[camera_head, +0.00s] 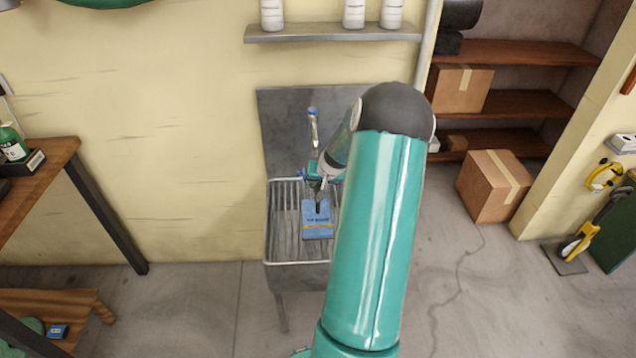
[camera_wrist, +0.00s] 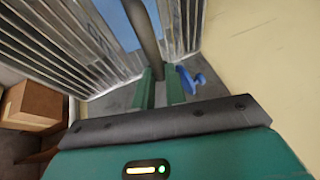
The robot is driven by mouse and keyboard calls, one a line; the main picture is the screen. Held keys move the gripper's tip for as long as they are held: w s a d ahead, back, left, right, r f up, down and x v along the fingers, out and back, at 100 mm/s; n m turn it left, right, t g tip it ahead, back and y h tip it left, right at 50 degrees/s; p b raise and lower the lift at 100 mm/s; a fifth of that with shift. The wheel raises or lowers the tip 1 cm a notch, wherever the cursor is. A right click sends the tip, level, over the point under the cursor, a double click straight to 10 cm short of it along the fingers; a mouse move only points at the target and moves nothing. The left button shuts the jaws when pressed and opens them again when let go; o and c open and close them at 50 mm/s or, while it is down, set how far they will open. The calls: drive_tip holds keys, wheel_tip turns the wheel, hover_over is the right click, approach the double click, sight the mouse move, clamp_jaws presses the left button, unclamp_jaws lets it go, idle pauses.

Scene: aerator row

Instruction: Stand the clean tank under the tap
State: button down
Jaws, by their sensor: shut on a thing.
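The blue tank (camera_head: 318,222) with a label is at the ribbed sink (camera_head: 283,250), in the front middle part of it. My gripper (camera_head: 318,183) is above the tank, shut on its dark upright handle. In the wrist view the dark handle (camera_wrist: 143,35) runs between the two green fingers (camera_wrist: 160,90), with the blue tank (camera_wrist: 118,22) beyond. The tap (camera_head: 313,125) has a blue top and stands at the back of the sink; a blue tap handle (camera_wrist: 190,80) shows in the wrist view. I cannot tell whether the tank touches the sink bars.
A shelf (camera_head: 330,34) with white bottles is above the sink. Wooden shelves and cardboard boxes (camera_head: 494,186) are at the right. A wooden table (camera_head: 50,165) stands at the left, with a small blue object (camera_head: 57,331) on a low bench. My arm hides the sink's right side.

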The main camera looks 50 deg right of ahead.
drive_tip(key=shift+f, duration=0.95)
idle(0.3)
drive_tip(key=c, duration=1.4)
unclamp_jaws()
drive_tip(key=shift+c, duration=0.2)
drive_tip(key=shift+o, duration=0.4)
drive_tip(key=shift+f, duration=0.1)
drive_tip(key=v, duration=1.4)
drive_tip(key=shift+w, duration=0.1)
